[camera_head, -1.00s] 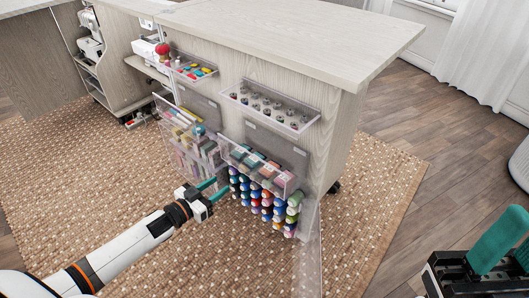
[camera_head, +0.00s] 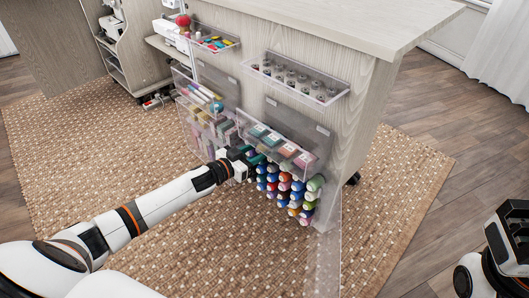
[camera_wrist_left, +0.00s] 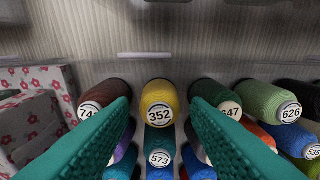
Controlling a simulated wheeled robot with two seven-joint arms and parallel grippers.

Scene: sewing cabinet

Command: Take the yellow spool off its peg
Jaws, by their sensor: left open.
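The yellow spool (camera_wrist_left: 160,102), labelled 352, stands in the top row of the thread spools in the left wrist view, its end facing me. Its peg is hidden behind it. In the head view I cannot make it out near my gripper. My left gripper (camera_head: 252,160) is open at the upper left of the spool rack. In the left wrist view its two teal fingers reach forward on either side of the yellow spool, with visible gaps. The right gripper's dark body (camera_head: 513,238) is cut off at the right edge, its fingers not clearly visible.
A brown spool (camera_wrist_left: 104,94) and a dark green spool (camera_wrist_left: 217,95) flank the yellow one closely. A clear bin (camera_head: 268,150) hangs above the rack. A floral box (camera_wrist_left: 40,85) stands at left.

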